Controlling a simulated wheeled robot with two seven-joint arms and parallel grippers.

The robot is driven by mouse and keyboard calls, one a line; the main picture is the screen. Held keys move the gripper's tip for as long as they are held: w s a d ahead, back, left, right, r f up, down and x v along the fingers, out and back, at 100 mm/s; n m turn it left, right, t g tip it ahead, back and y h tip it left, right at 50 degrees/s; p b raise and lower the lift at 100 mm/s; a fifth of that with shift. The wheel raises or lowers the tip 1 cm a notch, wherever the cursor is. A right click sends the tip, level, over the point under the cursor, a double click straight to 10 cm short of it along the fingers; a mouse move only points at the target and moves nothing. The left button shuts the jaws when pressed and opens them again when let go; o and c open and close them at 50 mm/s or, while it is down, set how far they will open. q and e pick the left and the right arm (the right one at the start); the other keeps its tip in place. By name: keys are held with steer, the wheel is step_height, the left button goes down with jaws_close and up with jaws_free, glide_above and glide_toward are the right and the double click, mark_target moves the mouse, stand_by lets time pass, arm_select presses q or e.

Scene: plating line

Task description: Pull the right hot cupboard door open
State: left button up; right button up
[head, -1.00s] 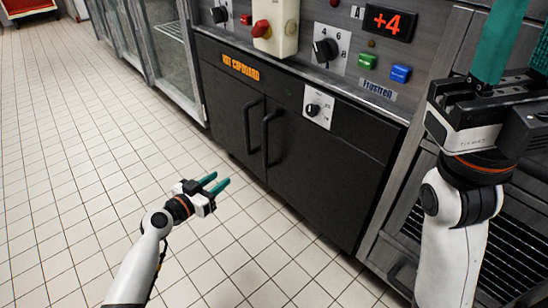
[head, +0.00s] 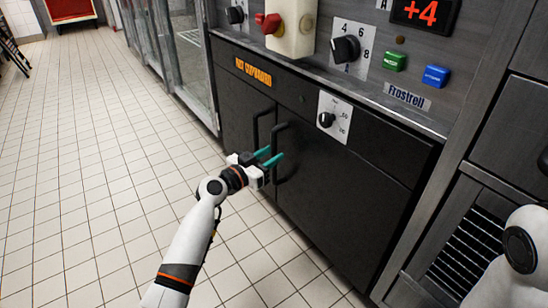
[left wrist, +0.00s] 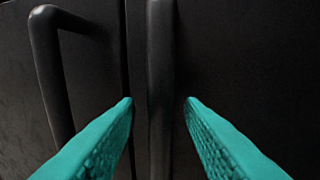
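The right hot cupboard door (head: 335,194) is black and looks shut, flush with the front. Its vertical bar handle (head: 276,140) stands near the door's left edge, and in the left wrist view the handle (left wrist: 161,70) runs upright between the fingers. My left gripper (head: 270,157) is open, with its teal fingertips on either side of that handle in the left wrist view (left wrist: 160,102). A gap shows between each finger and the bar. How deep the fingers reach around it I cannot tell. My right gripper is out of view; only part of my right arm shows at the right edge.
The left door's handle (head: 260,124) stands close to the left of the right one, and also shows in the left wrist view (left wrist: 55,80). A control panel with a knob (head: 345,49) is above. Tiled floor (head: 100,180) to the left is clear.

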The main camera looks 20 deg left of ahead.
arm_select(q)
steer(key=shift+x, duration=0.9)
steer(key=shift+c, duration=0.3)
jaws_close()
